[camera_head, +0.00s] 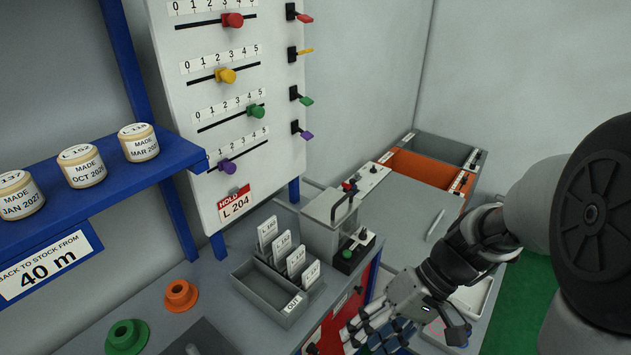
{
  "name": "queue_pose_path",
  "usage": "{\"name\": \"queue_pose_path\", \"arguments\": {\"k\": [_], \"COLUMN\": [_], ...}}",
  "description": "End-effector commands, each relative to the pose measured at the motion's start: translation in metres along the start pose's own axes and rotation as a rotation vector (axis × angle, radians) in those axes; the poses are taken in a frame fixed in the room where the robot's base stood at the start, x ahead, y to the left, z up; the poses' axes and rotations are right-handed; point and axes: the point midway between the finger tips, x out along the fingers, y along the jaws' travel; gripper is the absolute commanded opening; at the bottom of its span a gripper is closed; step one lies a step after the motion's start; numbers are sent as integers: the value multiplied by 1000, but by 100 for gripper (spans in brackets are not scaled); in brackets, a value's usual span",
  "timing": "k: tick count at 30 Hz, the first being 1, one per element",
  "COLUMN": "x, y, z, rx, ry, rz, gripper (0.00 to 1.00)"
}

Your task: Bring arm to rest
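My arm comes in from the right edge, with a large dark joint close to the camera. It bends down to my gripper (362,340) at the bottom of the picture, right of centre. The gripper points down and left, in front of the grey bench's red front panel. Its fingers are dark and light pads partly cut off by the lower edge, so their opening is unclear. I see nothing plainly held in it.
A grey tray (262,297) with several labelled cards stands on the bench, beside a clear-covered box (330,222). Orange (180,295) and green (127,338) flanged pieces lie left. A slider board (228,100) stands behind.

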Motion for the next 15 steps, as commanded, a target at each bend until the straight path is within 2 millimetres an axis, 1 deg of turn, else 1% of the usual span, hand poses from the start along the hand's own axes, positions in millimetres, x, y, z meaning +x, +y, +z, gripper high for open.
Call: {"name": "queue_pose_path", "arguments": {"k": [1, 6, 11, 15], "x": [-9, -34, -57, -77], "y": [-8, -21, -28, -31], "z": [10, 39, 64, 81], "rx": [-14, -18, -21, -25], "ry": [18, 101, 235, 379], "rz": [70, 284, 459, 576], "gripper": [47, 47, 47, 47]}}
